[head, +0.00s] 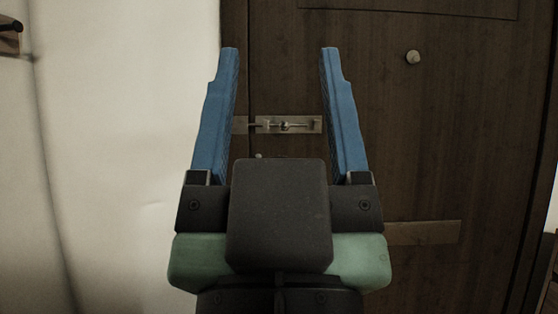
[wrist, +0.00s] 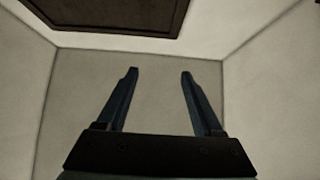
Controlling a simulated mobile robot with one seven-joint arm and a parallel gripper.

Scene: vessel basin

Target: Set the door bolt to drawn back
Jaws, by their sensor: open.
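A metal door bolt (head: 285,125) is mounted on a dark wooden door (head: 430,140). Its plate lies across the door's left edge and the frame, and a small rod with a knob shows on it. My gripper (head: 280,52) is open and empty, its two blue fingers apart and pointing up in the head view. The bolt appears between the fingers in that view, behind them, and no contact shows. Whether the rod is thrown or drawn cannot be told. In the wrist view my gripper (wrist: 158,72) is open with nothing between the fingers; the bolt is not seen there.
A round knob (head: 413,57) sits on the door at upper right. A metal plate (head: 423,232) is on the door at lower right. A pale wall (head: 125,130) is on the left, with a dark fitting (head: 10,38) at its upper left.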

